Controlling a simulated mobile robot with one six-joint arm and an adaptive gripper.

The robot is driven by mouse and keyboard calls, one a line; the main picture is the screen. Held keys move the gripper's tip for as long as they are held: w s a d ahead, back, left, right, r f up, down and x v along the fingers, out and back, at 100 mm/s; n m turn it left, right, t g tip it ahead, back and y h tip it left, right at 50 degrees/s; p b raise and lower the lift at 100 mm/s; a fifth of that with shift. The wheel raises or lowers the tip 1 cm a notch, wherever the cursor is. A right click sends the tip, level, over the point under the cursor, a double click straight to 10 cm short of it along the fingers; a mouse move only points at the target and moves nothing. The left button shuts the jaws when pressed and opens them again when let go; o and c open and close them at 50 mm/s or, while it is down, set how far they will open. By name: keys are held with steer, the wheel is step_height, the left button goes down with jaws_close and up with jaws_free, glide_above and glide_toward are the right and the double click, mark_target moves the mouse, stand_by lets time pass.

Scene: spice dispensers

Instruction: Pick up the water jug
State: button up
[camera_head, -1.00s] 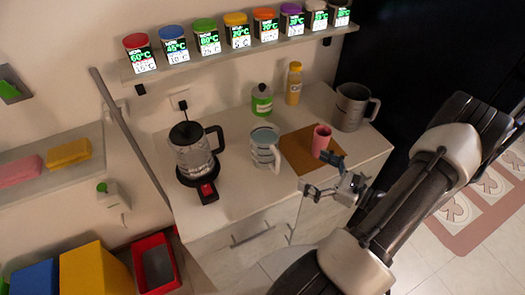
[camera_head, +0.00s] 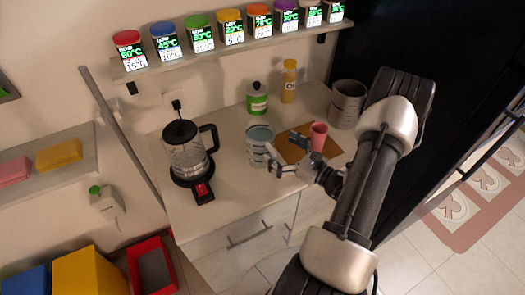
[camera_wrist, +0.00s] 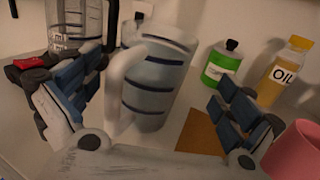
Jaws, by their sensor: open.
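The water jug (camera_head: 259,138) is a pale grey-blue cylinder with dark bands, upright on the white counter. It also shows in the wrist view (camera_wrist: 160,80), with its white handle facing me. My gripper (camera_head: 285,149) is open at the jug's right front side. In the wrist view my gripper (camera_wrist: 160,85) has its fingers spread to the left and right of the jug and handle. The handle is nearer the left finger. I see no clear contact, and the gap in depth is hard to tell. Part of the jug is hidden behind my gripper in the head view.
A pink cup (camera_head: 318,136) stands on a brown mat (camera_head: 291,152) close right of my gripper. A kettle (camera_head: 187,150) stands left of the jug. A green-labelled bottle (camera_head: 257,98), an oil bottle (camera_head: 289,82) and a grey pitcher (camera_head: 347,104) stand behind.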

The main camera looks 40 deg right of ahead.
mark_target(267, 142)
steer(key=w, duration=0.2)
steer(key=w+a+b, duration=0.1)
steer(key=w, duration=0.1)
steer(key=shift+a+f, duration=0.15)
steer(key=shift+f, duration=0.05)
steer(key=shift+w, duration=0.25)
steer(key=shift+r, duration=0.1)
steer(key=c, duration=1.9)
